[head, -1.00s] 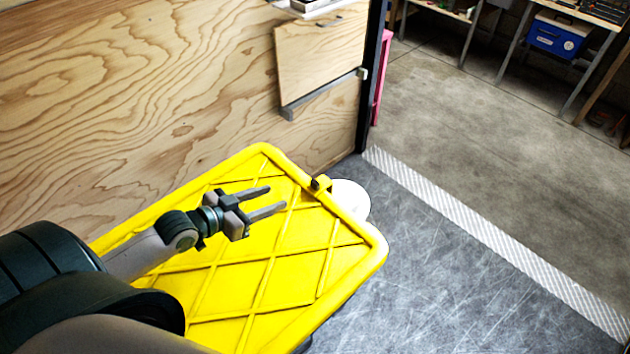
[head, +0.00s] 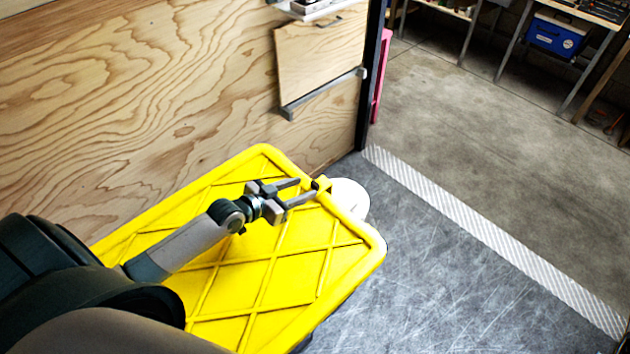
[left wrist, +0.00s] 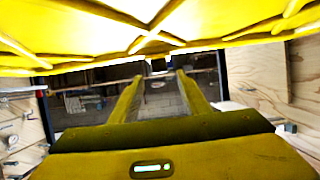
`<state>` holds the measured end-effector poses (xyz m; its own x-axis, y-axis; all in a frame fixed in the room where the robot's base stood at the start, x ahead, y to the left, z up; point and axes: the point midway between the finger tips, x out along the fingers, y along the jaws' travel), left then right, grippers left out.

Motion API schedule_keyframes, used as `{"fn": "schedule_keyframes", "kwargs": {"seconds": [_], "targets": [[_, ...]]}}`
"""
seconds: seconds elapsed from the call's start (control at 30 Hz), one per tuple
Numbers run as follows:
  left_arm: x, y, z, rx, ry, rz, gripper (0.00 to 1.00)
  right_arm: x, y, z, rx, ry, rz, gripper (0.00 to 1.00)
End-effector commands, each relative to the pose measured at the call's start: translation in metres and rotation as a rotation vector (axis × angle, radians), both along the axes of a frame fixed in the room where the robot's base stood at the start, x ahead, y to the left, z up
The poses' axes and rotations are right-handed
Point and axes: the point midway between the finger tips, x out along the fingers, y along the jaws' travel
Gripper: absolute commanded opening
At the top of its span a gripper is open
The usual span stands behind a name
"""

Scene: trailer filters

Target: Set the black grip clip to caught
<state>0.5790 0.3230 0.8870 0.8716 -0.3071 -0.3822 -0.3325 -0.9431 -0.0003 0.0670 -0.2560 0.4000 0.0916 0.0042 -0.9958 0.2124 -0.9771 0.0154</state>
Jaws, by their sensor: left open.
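The black grip clip (head: 316,185) is a small dark piece by a yellow tab at the far edge of the yellow ribbed panel (head: 265,268). In the left wrist view, a small dark piece (left wrist: 158,65) at the panel's edge, likely the clip, shows just beyond the fingertips. My left gripper (head: 306,190) is open and empty, its fingertips close to the clip, one on either side of its line. I cannot tell whether they touch it. The clip's setting is too small to read. My right gripper is not in view.
A white disc (head: 349,196) shows beyond the panel's far edge. A plywood wall (head: 150,110) with a small wooden flap (head: 322,60) stands at the left. The grey metal floor (head: 450,285) at the right is clear, up to a pale tread strip (head: 500,245).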

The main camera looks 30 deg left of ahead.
Motion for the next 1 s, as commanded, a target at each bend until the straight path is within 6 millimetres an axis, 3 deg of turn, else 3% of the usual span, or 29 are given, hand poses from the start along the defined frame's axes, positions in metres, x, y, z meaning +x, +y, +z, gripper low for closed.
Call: {"fn": "schedule_keyframes", "kwargs": {"seconds": [0.2, 0.4, 0.87, 1.0], "targets": [[0.03, -0.01, -0.011, -0.001, 0.0, 0.001, 0.42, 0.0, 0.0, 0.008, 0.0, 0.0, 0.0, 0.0], [0.048, -0.017, -0.02, -0.001, 0.0, -0.001, 0.42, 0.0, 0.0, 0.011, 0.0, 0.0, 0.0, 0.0], [0.056, -0.02, -0.024, 0.0, 0.0, 0.0, 0.42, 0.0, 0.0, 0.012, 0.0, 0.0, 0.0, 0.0], [0.056, -0.02, -0.024, 0.0, 0.0, 0.0, 0.14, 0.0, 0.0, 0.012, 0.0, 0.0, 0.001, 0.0]]}}
